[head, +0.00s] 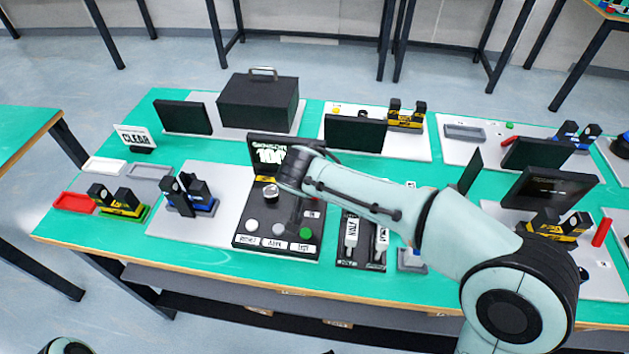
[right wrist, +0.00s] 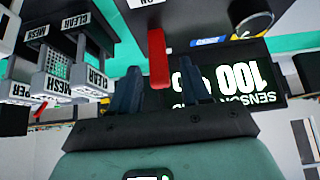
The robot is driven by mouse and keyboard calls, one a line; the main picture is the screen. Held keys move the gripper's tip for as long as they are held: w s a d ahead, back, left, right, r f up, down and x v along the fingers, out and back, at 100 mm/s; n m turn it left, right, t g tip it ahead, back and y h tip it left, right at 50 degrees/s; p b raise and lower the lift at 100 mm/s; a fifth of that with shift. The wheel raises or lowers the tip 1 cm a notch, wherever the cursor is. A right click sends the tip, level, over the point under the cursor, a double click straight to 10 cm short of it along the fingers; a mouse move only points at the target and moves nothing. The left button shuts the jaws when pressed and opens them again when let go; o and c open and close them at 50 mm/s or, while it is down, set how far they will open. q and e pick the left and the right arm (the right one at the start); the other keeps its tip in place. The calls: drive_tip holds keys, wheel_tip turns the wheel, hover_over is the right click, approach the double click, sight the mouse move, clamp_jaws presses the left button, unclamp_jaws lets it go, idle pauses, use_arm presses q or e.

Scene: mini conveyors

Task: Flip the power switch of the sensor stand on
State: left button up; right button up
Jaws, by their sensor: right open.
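The sensor stand (head: 240,240) is a black panel with a knob (head: 270,192), white and green buttons and an upright display (head: 258,143) reading 100. Its red switch lever (right wrist: 157,58) shows in the right wrist view, below a label reading ON; the arm mostly hides this spot in the head view. My right gripper (right wrist: 158,88) is open, its two dark fingers on either side of the lever's tip in the picture. I cannot tell whether they touch it. In the head view my right gripper (head: 298,208) points down over the panel's right side. My left gripper is out of view.
A black holder with labelled MESH and CLEAR pieces (right wrist: 55,85) stands close beside the gripper; it also shows in the head view (head: 349,262). Small sensor pairs (head: 190,197) and a red tray (head: 74,203) lie left. A black box (head: 257,103) stands behind.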

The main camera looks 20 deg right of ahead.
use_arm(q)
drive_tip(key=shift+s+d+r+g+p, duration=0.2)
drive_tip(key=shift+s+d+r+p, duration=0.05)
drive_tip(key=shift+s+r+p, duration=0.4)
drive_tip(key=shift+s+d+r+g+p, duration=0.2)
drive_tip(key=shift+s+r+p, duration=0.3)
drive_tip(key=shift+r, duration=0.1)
use_arm(e)
drive_tip(key=v, duration=1.3)
drive_tip(key=shift+s+r, duration=0.1)
